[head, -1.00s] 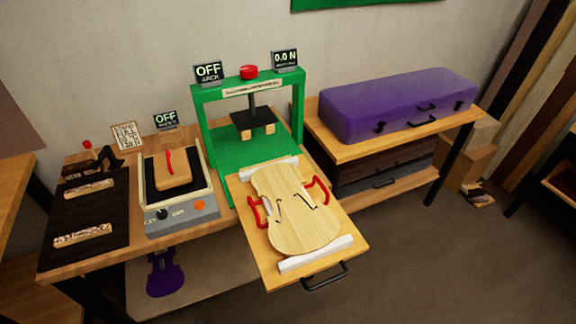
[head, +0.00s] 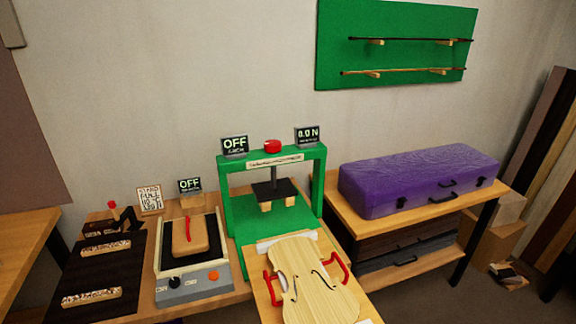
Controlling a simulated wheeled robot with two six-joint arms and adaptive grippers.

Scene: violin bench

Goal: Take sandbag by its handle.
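The sandbag looks to be the tan block-like bag (head: 197,238) with a red strap handle (head: 188,224) on its top. It rests on the dark bed of a light grey machine (head: 192,277) on the bench at the left. The handle faces up and nothing covers it. Neither of my grippers shows in the head view.
A green press (head: 228,205) stands right of the machine, with a violin body (head: 312,285) on a pulled-out board before it. A dark mat (head: 98,272) with wooden strips lies left. A purple case (head: 420,180) sits on a shelf at right. Bows hang on a green panel (head: 400,55).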

